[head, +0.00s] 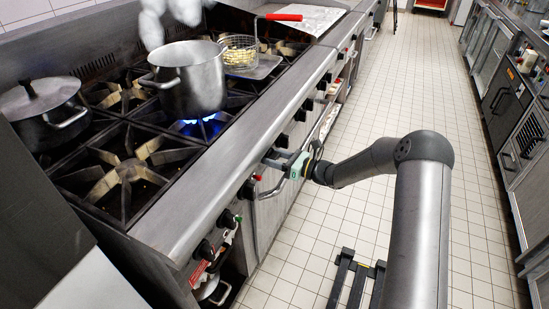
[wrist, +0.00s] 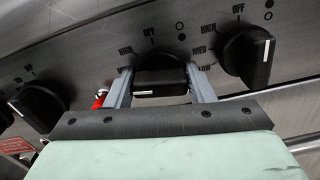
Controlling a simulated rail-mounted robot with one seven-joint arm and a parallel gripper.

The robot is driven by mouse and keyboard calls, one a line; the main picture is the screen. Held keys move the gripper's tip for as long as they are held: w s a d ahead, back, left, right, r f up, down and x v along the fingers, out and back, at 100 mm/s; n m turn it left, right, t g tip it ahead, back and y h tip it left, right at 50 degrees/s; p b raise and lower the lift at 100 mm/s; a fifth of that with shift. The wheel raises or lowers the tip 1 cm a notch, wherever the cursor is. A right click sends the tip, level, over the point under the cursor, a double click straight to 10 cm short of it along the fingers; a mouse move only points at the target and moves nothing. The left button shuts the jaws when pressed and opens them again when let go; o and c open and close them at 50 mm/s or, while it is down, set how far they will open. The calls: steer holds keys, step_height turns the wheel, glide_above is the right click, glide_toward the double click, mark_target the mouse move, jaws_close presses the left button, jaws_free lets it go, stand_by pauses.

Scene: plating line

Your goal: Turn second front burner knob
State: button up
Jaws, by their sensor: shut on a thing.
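In the wrist view a black knob (wrist: 160,76) sits between the two grey fingers of my gripper (wrist: 159,82). The fingers are shut on its sides. A short white line shows on its near face, with OFF and HIGH printed on the panel around it. In the head view my gripper (head: 274,163) is at the front panel of the range, and the held knob is hidden there. A blue flame (head: 203,125) burns under a steel pot (head: 191,76) on a front burner.
Neighbouring knobs, one to the right (wrist: 247,56) and one to the left (wrist: 39,108), flank the held knob. A lidded pot (head: 47,112) stands at the back left. A fry basket (head: 239,54) with a red handle stands farther along. The tiled aisle (head: 410,90) is clear.

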steer(key=shift+r+m+p, duration=0.1)
steer(key=shift+m+p, duration=0.2)
steer(key=shift+m, duration=0.1)
steer(key=shift+m+p, duration=0.75)
steer(key=shift+m, duration=0.15)
steer(key=shift+m+p, duration=1.15)
steer(key=shift+m, duration=0.85)
steer(key=o, duration=0.9)
steer(key=b+v, duration=0.1)
steer(key=v, duration=1.6)
steer(key=shift+d, duration=0.2)
